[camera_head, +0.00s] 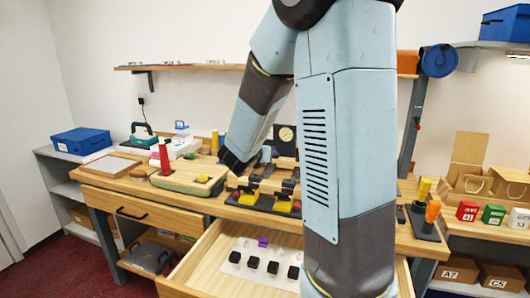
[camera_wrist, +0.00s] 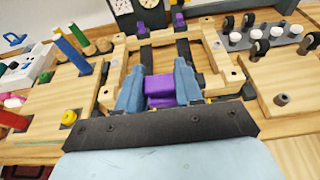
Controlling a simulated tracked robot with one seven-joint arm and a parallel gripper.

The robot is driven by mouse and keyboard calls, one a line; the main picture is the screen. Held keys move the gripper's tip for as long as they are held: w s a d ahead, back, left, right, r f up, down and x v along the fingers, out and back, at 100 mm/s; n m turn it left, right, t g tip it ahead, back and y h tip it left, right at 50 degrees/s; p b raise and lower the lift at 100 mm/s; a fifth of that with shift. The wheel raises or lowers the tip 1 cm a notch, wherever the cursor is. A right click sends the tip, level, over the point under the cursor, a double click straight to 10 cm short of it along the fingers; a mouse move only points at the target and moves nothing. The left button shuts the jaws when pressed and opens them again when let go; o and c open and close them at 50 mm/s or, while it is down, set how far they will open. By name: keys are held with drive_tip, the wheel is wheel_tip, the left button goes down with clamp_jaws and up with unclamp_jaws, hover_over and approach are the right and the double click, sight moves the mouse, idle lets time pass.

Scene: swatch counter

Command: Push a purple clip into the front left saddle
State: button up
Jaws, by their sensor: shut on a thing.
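In the wrist view, my gripper (camera_wrist: 159,82) is shut on a purple clip (camera_wrist: 160,92), held between its two blue-grey fingers at the near side of a wooden frame (camera_wrist: 107,75). Two more purple clips stand at the frame's far side, a left one (camera_wrist: 140,29) and a right one (camera_wrist: 180,20), by the ends of dark rails (camera_wrist: 146,55). The front left saddle cannot be made out; my fingers and palm cover the near part. Whether the held clip touches anything cannot be told. In the head view my arm hides much of the work area.
An open drawer (camera_head: 205,248) in front holds another purple clip (camera_head: 262,242) among several black and white pieces. In the wrist view, a grey rack (camera_wrist: 262,36) with white and black knobs stands right of the frame, and coloured pegs (camera_wrist: 70,55) stand left.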

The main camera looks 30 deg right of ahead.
drive_tip(key=w+d+f, duration=0.2)
drive_tip(key=w, duration=0.5)
drive_tip(key=w+d+f, duration=0.1)
drive_tip(key=w+f, duration=0.2)
drive_tip(key=w, duration=0.4)
drive_tip(key=shift+s+f, duration=0.15)
drive_tip(key=shift+f, duration=2.75)
drive_tip(key=shift+f, duration=1.3)
idle(0.7)
drive_tip(key=o, duration=1.2)
drive_tip(key=shift+c, duration=0.2)
drive_tip(key=shift+o, duration=0.5)
drive_tip(key=shift+o, duration=1.1)
drive_tip(key=shift+r, duration=0.1)
